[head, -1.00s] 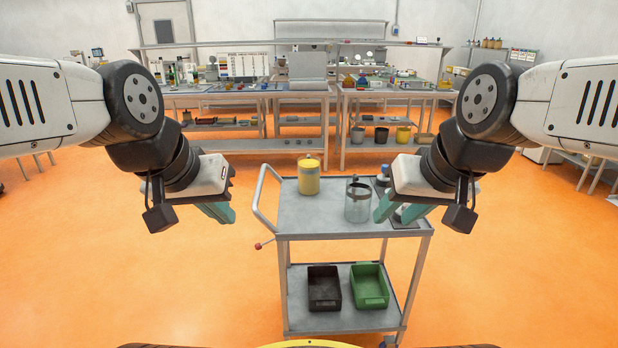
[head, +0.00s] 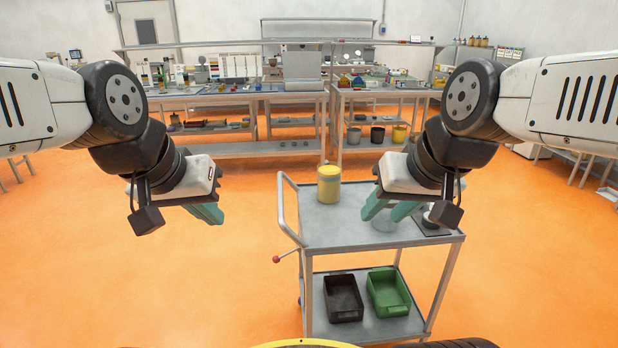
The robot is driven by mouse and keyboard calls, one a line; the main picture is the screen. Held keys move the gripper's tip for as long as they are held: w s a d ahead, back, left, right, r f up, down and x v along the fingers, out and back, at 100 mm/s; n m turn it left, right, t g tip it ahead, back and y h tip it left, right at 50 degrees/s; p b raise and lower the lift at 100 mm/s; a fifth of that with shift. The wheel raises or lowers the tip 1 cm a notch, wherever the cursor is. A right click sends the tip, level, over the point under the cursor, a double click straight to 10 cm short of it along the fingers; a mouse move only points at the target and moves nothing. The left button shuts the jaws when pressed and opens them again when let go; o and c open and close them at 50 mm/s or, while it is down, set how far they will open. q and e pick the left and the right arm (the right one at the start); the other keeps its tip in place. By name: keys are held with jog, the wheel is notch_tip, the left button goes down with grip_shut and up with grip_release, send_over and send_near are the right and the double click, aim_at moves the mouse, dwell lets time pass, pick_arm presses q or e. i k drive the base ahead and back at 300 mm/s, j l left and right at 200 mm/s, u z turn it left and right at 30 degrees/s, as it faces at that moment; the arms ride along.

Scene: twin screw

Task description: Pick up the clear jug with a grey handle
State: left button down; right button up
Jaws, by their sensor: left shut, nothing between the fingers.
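The clear jug (head: 384,226) stands on the top shelf of the grey cart. My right gripper covers most of it in the head view, and its grey handle is hidden. My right gripper (head: 383,216) is in front of the jug in the picture, with its teal fingers apart and part of the jug showing between them. I cannot tell whether the fingers touch it. My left gripper (head: 212,216) is shut and empty, over the open floor left of the cart.
The cart's top (head: 330,238) also holds a yellow canister (head: 329,184) and a dark plate (head: 431,227) with items partly hidden by my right arm. A black bin (head: 343,297) and a green bin (head: 388,291) sit on the lower shelf. Workbenches stand behind.

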aim_at(330, 173)
jog(key=i+j, duration=0.15)
jog(key=j, duration=0.15)
jog(key=i+j+z, duration=0.15)
jog(key=j, duration=0.2)
jog(key=i+j, duration=0.1)
jog(key=j, duration=0.25)
jog(key=i+j+z, duration=0.1)
jog(key=j, duration=0.2)
jog(key=i+j, duration=0.15)
jog(key=j, duration=0.2)
jog(key=i+j+z, duration=0.15)
jog(key=i, duration=0.35)
jog(key=i+j+z, duration=0.1)
jog(key=i+j, duration=0.2)
jog(key=i, duration=0.2)
